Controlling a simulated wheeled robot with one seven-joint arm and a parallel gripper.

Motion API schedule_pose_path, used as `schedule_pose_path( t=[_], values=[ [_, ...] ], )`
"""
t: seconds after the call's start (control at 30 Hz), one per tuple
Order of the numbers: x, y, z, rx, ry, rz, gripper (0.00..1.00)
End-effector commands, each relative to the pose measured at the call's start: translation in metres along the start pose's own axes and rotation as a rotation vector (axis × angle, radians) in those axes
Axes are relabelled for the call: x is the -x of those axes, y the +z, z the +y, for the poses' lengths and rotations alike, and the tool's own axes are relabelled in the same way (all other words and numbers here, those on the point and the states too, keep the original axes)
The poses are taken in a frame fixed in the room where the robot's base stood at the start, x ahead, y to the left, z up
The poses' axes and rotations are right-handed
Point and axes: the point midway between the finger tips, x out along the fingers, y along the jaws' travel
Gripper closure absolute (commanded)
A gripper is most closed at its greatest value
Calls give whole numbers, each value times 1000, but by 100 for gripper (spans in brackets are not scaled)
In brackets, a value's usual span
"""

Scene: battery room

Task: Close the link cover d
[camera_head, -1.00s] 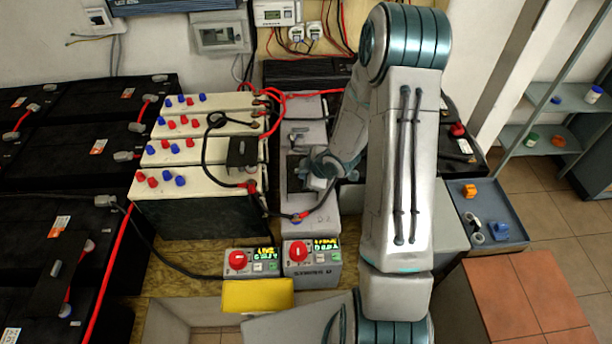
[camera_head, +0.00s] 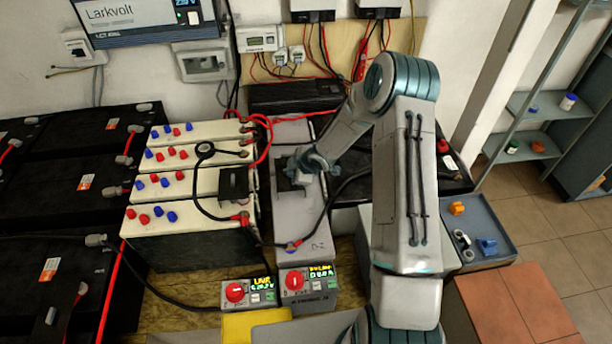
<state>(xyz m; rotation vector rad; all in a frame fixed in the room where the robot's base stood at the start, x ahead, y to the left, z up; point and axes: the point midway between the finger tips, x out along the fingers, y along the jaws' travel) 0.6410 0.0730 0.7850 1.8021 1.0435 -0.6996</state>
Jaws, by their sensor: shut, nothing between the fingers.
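The long grey unit marked D (camera_head: 304,222) runs front to back beside the white batteries. A dark square patch (camera_head: 284,183) shows on its top, partly hidden by my gripper; I take this to be the area of link cover d, but cannot tell the cover's angle. My gripper (camera_head: 300,180) is shut and empty, over or beside this patch. Its fingertips are small and partly hidden, so contact cannot be told. The control box (camera_head: 306,288) with a red dial and lit display stands at the unit's front end.
White batteries (camera_head: 183,228) with red and blue caps stand to the left, with a black box (camera_head: 233,184) on top. A black cable (camera_head: 334,196) loops beside my gripper. Black batteries (camera_head: 50,245) fill the far left. A blue-grey tray (camera_head: 492,232) with small parts lies right.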

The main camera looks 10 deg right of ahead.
Motion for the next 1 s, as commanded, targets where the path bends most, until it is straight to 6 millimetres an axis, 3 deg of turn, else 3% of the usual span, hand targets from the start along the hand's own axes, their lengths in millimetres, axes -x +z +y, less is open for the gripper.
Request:
schedule_pose_path(
  t=[0.4,1.0],
  values=[
    [-16,2,37,-7,2,-1,100],
    [-20,2,43,-4,9,1,100]
  ],
)
